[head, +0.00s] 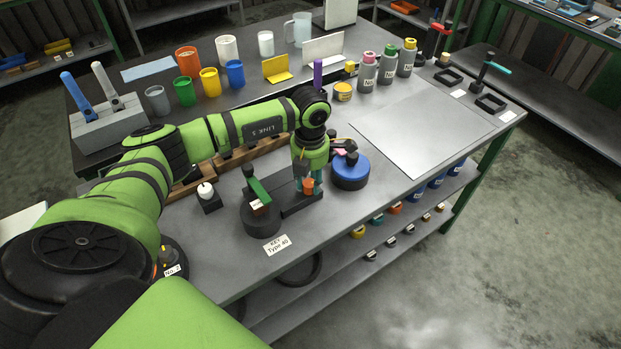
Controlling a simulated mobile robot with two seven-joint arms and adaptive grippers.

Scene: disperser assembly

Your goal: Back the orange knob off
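The orange knob (308,186) is small and sits at the right part of a dark fixture (290,203) near the table's front edge. My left gripper (308,178) points down at the knob, with its fingertips at or just above it. The fingers are small and partly hidden here, so I cannot tell whether they touch or grip the knob. The fixture also has a round black body (262,220) and a green bar (259,190). My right gripper is not in view.
A blue-topped round black part (350,168) stands close right of my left gripper. A small black block with a white knob (208,196) is to the left. Coloured cups (209,80) and bottles (387,66) stand farther back. A bare grey plate (420,130) lies at right.

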